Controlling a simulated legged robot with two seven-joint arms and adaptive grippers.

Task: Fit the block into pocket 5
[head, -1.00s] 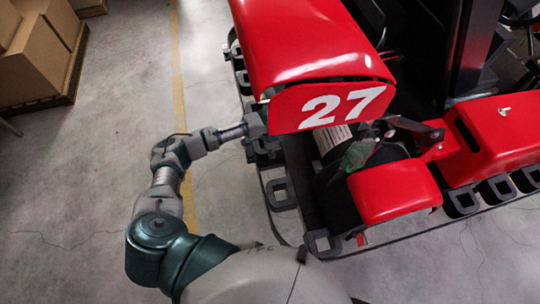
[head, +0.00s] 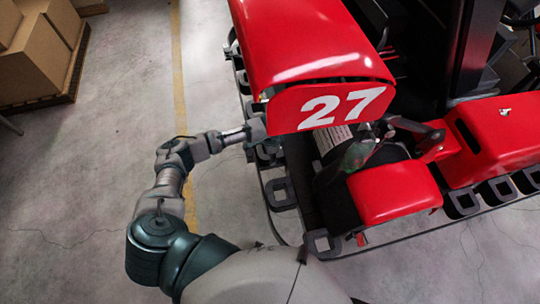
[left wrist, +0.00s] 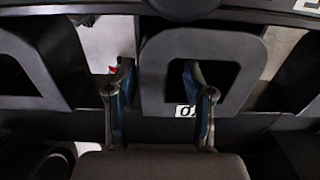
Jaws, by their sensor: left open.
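My left gripper (left wrist: 158,70) is open in the left wrist view. Its two fingers stand apart in front of a dark square pocket frame (left wrist: 254,60), overlapping its left side wall in the picture. The right finger shows against the frame's opening, the left finger against the gap beside it. A small white label with partly hidden dark marks (left wrist: 185,111) sits below the opening. I cannot make out the pocket's number or a separate block. In the head view my left arm reaches to the red kart nose, which hides the fingers. My right gripper is not in view.
The red kart body with number 27 (head: 330,45) overhangs my left wrist. Several black square pockets, such as this one (head: 281,193), line the kart's edge. More pockets (head: 460,201) run along the right. Cardboard boxes (head: 35,60) stand far left.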

